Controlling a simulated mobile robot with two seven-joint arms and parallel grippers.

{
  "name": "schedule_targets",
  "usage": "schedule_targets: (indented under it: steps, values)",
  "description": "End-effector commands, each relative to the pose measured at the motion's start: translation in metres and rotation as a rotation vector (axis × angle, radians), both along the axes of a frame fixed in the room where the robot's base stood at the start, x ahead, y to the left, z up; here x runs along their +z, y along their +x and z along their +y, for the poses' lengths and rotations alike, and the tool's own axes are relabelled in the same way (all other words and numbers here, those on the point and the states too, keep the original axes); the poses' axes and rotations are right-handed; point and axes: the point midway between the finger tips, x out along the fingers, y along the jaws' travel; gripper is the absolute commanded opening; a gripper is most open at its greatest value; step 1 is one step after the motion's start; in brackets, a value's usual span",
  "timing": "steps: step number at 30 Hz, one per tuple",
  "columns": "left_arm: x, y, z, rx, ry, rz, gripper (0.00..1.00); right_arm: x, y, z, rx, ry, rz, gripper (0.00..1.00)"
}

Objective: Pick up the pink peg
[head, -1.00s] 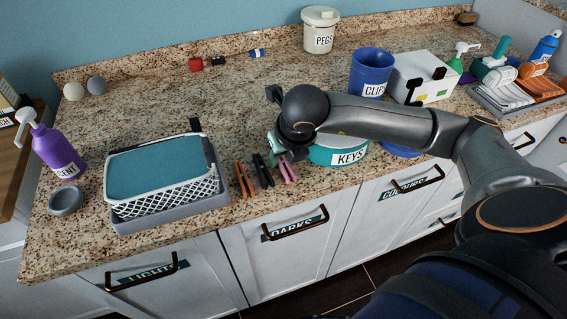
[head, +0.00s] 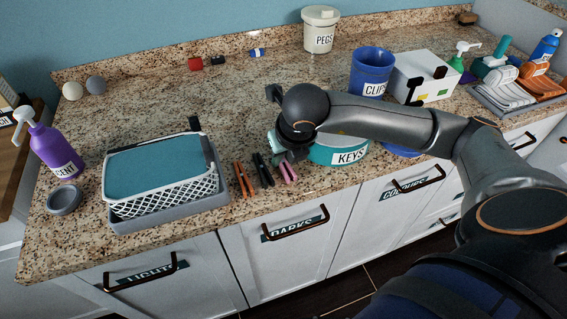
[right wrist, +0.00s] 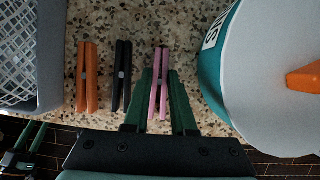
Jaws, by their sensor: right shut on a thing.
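The pink peg (head: 287,172) lies near the counter's front edge, at the right end of a row with a black peg (head: 263,170) and an orange peg (head: 244,179). My right gripper (head: 281,160) is over the pink peg, and my arm hides part of it. In the right wrist view the green fingers (right wrist: 160,105) are on either side of the pink peg (right wrist: 161,82), shut on it. The black peg (right wrist: 121,76) and orange peg (right wrist: 87,77) are to its left, apart from the fingers.
A grey tray with a white basket (head: 165,205) is to the left. The PEGS tub (head: 320,38) is at the back. Counter behind the pegs is clear.

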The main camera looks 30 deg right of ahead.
Motion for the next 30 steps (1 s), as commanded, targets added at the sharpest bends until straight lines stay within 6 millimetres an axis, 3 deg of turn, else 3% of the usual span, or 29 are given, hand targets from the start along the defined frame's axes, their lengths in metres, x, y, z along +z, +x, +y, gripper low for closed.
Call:
schedule_targets:
  steps: [22, 27, 30]
  values:
    - [0.009, 0.000, 0.000, 0.000, 0.000, 0.000, 0.50, 0.006, 0.000, 0.000, -0.001, 0.000, 0.000, 0.00]
    - [-0.002, 0.000, 0.000, 0.000, 0.000, -0.002, 0.50, 0.037, 0.001, 0.000, 0.001, 0.001, -0.008, 0.00]
    - [-0.003, 0.000, 0.000, 0.000, 0.000, 0.000, 0.50, 0.062, -0.019, -0.014, -0.002, -0.005, -0.007, 0.00]
